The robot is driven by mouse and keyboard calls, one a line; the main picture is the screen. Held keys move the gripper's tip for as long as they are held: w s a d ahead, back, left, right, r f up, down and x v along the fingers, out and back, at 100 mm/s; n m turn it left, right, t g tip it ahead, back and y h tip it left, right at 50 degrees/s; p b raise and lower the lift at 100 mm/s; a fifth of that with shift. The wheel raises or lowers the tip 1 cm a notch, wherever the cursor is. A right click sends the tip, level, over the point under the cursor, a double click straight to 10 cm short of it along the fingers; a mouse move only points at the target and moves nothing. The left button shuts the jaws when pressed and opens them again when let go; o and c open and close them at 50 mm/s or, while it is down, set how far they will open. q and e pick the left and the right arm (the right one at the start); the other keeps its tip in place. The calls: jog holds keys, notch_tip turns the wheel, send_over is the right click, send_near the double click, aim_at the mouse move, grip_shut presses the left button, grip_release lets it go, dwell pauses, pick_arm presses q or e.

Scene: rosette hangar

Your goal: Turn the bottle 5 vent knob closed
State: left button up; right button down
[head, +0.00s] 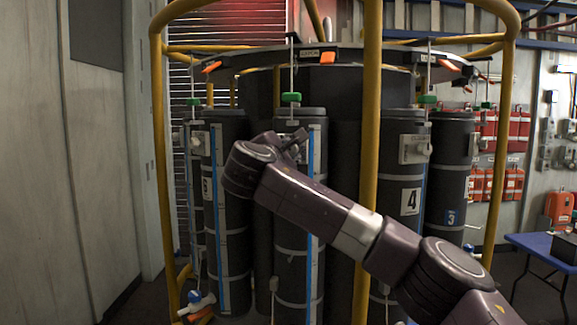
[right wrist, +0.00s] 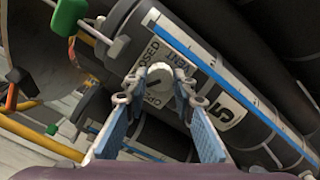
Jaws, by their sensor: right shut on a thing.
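Bottle 5 (head: 288,235) is the dark upright cylinder at the middle of the rack in the head view. In the right wrist view, bottle 5 (right wrist: 195,50) carries a white label with a black 5. Its white round vent knob (right wrist: 157,78) sits on a pale plate lettered CLOSED and OPEN. A dark pointer mark shows on the knob; its exact setting is hard to read. My right gripper (right wrist: 160,87) has its fingers on either side of the knob and is shut on it. The right gripper (head: 294,138) also shows near the bottle's upper part. My left gripper is not in view.
A yellow post (head: 368,150) of the rack frame stands close beside my right arm. Bottle 4 (head: 400,240) stands to the right. Green-capped fittings (head: 291,98) and orange tags hang below the top ring. A blue table (head: 545,245) stands at the far right.

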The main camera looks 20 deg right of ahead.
jog(key=shift+f+m+b, duration=0.15)
jog(key=shift+m+b, duration=2.85)
jog(key=shift+m, duration=2.8)
jog(key=c, duration=2)
grip_release()
jog(key=o, duration=0.4)
